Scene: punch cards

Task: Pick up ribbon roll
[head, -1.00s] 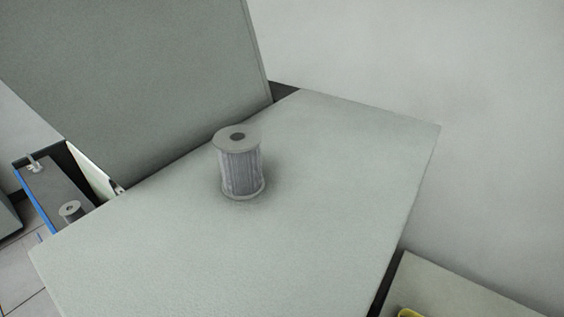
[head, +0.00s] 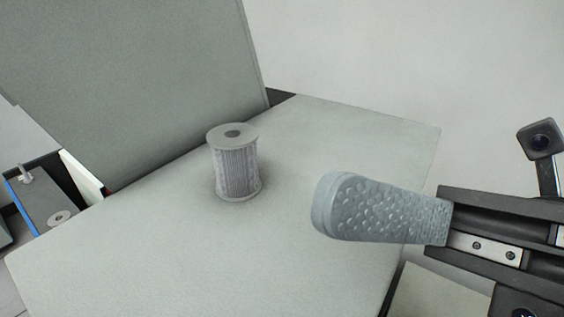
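The ribbon roll (head: 237,168) is a grey spool with a flat round top flange and a dark centre hole. It stands upright on the light grey surface (head: 300,265), near the tall grey panel. My gripper (head: 335,205) has come in from the right, with one pale, dimpled finger showing plainly. The fingertip is to the right of the roll and apart from it. The other finger is hidden or out of view, so the opening between the fingers does not show.
A tall grey panel (head: 130,90) rises behind and left of the roll. A blue-edged unit (head: 40,195) with a small round part (head: 59,217) stands at lower left. A plain wall (head: 400,50) is behind. The surface in front of the roll is clear.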

